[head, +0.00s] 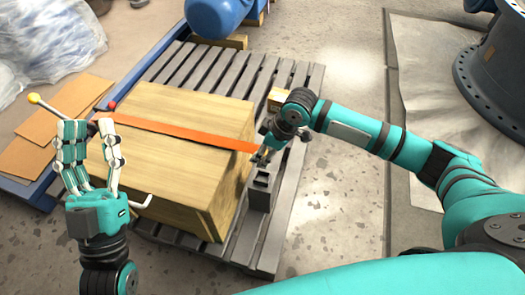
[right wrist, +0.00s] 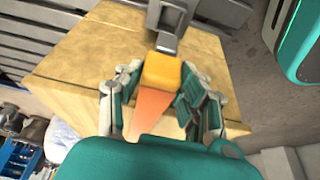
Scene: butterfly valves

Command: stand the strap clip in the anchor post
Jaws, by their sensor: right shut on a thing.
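The strap clip shows in the right wrist view as a yellow block (right wrist: 161,72) with a grey metal end (right wrist: 167,43), on an orange strap (head: 180,130). My right gripper (head: 263,155) is shut on the clip, with its fingers on either side of the yellow part. The grey anchor post (head: 261,190) stands beside the wooden crate, just below my right gripper in the head view. In the right wrist view the clip's metal end overlaps the grey post at the top; I cannot tell whether they touch. My left gripper (head: 90,127) is open and empty, fingers upward.
The strap crosses the top of the wooden crate (head: 195,105), which sits on a grey slatted pallet (head: 268,235). A blue frame (head: 150,60) runs along the left. Bare floor (head: 335,190) lies right of the pallet.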

